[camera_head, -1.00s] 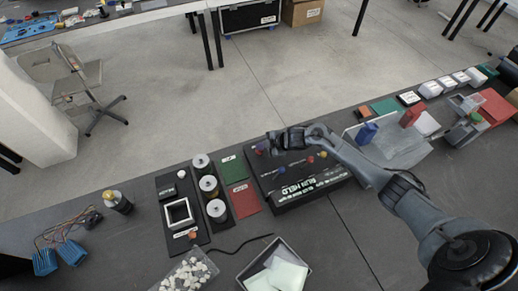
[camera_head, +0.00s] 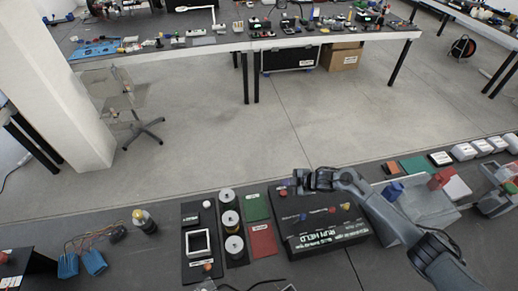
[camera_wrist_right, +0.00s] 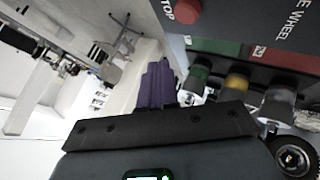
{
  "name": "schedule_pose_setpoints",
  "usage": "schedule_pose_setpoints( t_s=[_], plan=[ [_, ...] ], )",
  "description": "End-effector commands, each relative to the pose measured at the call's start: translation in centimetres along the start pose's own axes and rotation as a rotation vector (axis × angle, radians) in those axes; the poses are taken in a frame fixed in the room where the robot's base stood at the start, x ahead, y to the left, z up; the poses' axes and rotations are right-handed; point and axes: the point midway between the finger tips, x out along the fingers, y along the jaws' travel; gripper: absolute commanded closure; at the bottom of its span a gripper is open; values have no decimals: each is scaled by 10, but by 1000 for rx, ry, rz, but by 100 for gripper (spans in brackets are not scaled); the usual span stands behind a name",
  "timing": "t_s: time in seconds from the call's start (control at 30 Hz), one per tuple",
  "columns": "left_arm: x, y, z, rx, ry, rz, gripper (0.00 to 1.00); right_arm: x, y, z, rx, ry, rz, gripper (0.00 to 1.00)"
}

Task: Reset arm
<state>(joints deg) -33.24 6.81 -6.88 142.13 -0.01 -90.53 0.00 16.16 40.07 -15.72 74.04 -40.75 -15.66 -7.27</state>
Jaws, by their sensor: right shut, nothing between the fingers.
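My right arm comes in from the right in the head view, and its dark grey gripper (camera_head: 302,182) is over the back left of a black control box (camera_head: 335,236). In the right wrist view the purple fingers (camera_wrist_right: 158,84) are together and nothing shows between them. The box carries several coloured knobs along its top. The wrist view shows a red button (camera_wrist_right: 187,11), a green knob (camera_wrist_right: 200,73) and a yellow knob (camera_wrist_right: 237,84) beside the fingers. I cannot tell how high the fingers are above the box. My left gripper does not show.
Open floor lies beyond the bench.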

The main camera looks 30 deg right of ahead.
Motion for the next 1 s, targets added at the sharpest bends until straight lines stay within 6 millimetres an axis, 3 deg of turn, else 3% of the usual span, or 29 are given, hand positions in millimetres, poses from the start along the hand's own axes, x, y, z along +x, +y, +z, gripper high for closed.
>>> schedule_pose_setpoints(
  t_s=[0.13, 0.23, 0.33, 0.43, 0.63, 1.0],
  plan=[
    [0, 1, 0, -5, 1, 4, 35, 3, -11, -7, 4, -7, -1, 100],
    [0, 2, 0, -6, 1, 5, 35, 9, -34, -22, 19, -25, 2, 100],
    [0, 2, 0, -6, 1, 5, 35, 11, -70, -45, 60, -61, 11, 100],
    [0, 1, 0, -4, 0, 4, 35, 0, -112, -73, 148, -115, 30, 100],
    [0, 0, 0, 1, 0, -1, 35, -66, -186, -110, 450, -271, 49, 100],
    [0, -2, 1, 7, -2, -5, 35, -200, -260, -124, 938, -517, -25, 100]
  ],
)
